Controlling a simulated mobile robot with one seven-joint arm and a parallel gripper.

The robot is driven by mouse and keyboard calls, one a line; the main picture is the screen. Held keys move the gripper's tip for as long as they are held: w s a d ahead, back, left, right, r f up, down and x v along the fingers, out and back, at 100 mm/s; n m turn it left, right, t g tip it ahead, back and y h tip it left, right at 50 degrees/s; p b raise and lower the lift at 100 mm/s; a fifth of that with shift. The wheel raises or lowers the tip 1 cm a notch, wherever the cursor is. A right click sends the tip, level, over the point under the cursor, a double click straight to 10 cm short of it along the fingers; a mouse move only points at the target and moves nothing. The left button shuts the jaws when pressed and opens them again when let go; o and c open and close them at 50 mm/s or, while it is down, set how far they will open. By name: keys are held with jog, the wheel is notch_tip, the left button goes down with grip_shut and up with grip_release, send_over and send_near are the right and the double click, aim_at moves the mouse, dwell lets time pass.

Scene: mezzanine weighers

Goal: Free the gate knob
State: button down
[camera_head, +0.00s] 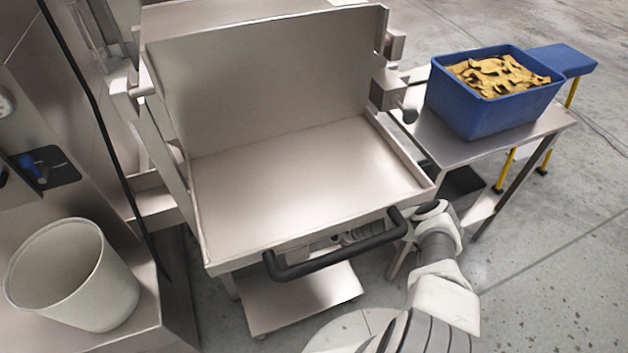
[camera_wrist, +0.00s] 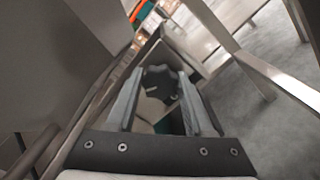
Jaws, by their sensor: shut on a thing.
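In the wrist view a dark, lobed gate knob (camera_wrist: 158,78) sits between the two grey fingers of my gripper (camera_wrist: 160,74), which are shut on it. What lies behind the knob is only partly visible. In the head view my arm reaches in from the lower right, and its end is beside the right front corner of a steel tray (camera_head: 300,180). The fingers and knob are hidden there, under or behind that corner.
A black bar handle (camera_head: 340,252) runs along the tray's front, close to my arm. A blue bin (camera_head: 465,112) of yellow-brown pieces stands on a steel side table (camera_head: 440,148). A pale bucket (camera_head: 110,285) stands at lower left. Open floor (camera_head: 560,270) lies at right.

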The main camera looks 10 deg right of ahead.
jog(key=shift+c, duration=1.4)
grip_release()
jog(key=shift+s, duration=0.1)
jog(key=s+d+p, duration=0.1)
jog(key=s, duration=0.7)
jog(key=s+d+p, duration=0.2)
jog(key=s, duration=0.7)
jog(key=shift+d, duration=0.25)
